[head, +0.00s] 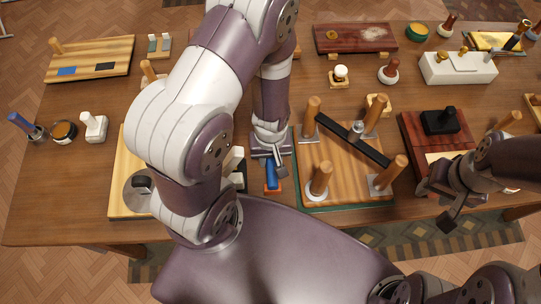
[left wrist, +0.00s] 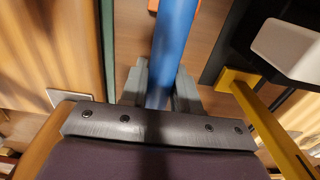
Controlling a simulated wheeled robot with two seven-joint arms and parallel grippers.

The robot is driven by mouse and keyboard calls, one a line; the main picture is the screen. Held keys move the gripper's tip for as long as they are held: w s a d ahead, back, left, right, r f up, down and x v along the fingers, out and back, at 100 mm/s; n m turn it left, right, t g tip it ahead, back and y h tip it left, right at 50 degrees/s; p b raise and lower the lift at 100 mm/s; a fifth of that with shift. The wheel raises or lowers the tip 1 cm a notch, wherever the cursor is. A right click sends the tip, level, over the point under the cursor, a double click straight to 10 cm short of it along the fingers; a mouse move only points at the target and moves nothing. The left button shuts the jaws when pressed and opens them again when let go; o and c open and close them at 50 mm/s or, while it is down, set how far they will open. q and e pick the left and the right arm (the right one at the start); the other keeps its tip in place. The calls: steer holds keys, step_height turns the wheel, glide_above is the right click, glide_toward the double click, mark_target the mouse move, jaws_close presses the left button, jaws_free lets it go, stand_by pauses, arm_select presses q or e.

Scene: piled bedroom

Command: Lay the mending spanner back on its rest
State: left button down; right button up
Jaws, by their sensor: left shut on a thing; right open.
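A blue bar (head: 272,174), which looks like the spanner's handle, is at the table's front middle. My left gripper (head: 275,160) reaches down over it and is shut on it. In the left wrist view the blue bar (left wrist: 172,45) runs up between the two grey fingers (left wrist: 160,88). A small orange piece (head: 273,188) shows at the bar's near end; I cannot tell whether it is the rest or whether they touch. My gripper hides the bar's far end. My right gripper (head: 447,205) is open and empty near the table's front right.
Right of the bar, a wooden board (head: 340,180) carries several upright pegs and a diagonal black bar (head: 350,137). A dark red box (head: 410,125) stands near my right arm. Stamps and boards line the back. Bare tabletop (head: 75,195) shows at front left.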

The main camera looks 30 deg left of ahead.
arm_select(q)
steer(key=shift+f+b, duration=0.4)
steer(key=shift+f, duration=0.05)
steer(key=c, duration=0.7)
jaws_free()
steer(key=shift+c, duration=0.2)
step_height(320, 180, up, 8)
steer(key=p, duration=0.8)
steer(key=shift+r, duration=0.15)
